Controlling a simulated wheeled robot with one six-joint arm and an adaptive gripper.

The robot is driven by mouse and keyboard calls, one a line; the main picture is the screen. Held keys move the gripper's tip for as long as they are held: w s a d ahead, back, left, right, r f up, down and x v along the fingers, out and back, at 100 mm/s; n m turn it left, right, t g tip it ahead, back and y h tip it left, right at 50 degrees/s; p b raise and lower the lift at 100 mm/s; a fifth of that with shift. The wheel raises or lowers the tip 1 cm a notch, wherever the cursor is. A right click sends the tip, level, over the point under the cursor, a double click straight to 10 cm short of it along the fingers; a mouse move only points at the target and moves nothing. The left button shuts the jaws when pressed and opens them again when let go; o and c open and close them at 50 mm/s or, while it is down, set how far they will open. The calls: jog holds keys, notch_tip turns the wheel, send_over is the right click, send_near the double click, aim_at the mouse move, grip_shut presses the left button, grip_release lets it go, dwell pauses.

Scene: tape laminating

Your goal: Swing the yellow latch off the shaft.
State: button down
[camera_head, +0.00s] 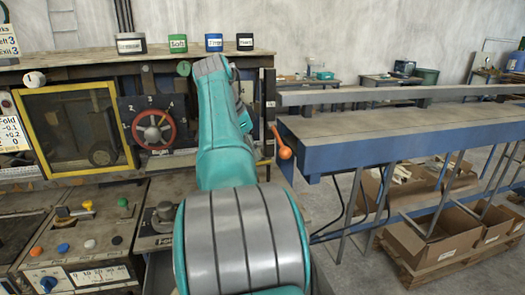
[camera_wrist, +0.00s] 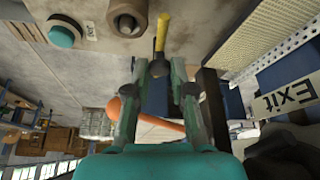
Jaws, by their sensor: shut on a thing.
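The yellow latch (camera_wrist: 162,33) shows at the top middle of the wrist view as a short yellow bar with a dark lower end. My gripper (camera_wrist: 160,66) has one finger on each side of the latch's lower end and is shut on it. The exact contact is hard to make out. The shaft cannot be told clearly; a round grey metal part (camera_wrist: 126,19) sits just left of the latch. In the head view my teal arm hides the gripper and the latch.
An orange-knobbed lever (camera_head: 284,150) stands by the blue-edged table (camera_head: 400,130); it crosses below my fingers in the wrist view (camera_wrist: 116,107). A teal knob (camera_wrist: 62,36) and an Exit sign (camera_wrist: 286,98) flank the gripper. A red handwheel (camera_head: 153,129) is left of my arm.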

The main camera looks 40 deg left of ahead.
dwell(0.4)
jog(key=c, duration=1)
grip_release()
